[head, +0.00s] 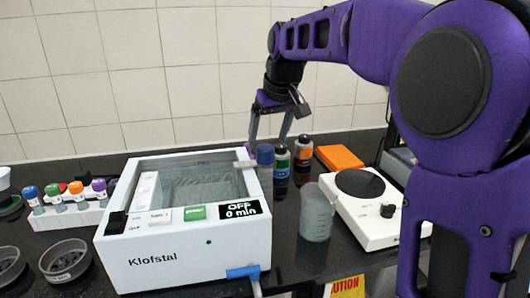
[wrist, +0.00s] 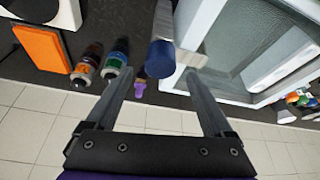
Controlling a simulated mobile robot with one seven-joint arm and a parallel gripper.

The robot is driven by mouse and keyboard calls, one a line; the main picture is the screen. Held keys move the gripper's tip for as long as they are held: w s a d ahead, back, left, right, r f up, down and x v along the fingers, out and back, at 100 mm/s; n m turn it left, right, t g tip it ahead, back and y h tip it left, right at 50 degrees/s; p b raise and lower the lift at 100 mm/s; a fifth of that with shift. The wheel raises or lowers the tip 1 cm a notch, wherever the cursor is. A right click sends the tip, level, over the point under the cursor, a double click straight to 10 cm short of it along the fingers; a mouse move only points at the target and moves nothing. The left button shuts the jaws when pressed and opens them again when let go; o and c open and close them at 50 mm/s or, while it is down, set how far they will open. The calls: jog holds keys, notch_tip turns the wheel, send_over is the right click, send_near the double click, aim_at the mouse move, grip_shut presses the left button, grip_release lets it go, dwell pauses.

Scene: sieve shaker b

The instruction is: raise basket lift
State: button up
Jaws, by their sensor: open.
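The white bath marked Klofstal (head: 190,259) stands on the dark bench, with a grey mesh basket (head: 198,184) down inside it under a clear surface. At its back right corner is a blue round knob (head: 265,154) on a short pale arm, which I take for the basket lift handle. In the wrist view the blue knob (wrist: 162,59) shows between my fingertips, with a gap on each side. My gripper (head: 268,143) is open and points down above the knob; it also shows in the wrist view (wrist: 158,78). I cannot tell the remaining height between them.
Dark bottles (head: 281,165) stand just right of the knob, close to my fingers. A clear beaker (head: 316,213), a white hotplate (head: 377,221) and an orange block (head: 339,157) lie further right. A vial rack (head: 68,217) stands left. A blue lever (head: 242,272) projects at the bath's front.

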aim_at(266, 147)
jog(key=x, duration=0.5)
jog(key=shift+a+r, duration=0.1)
grip_shut()
dwell(0.3)
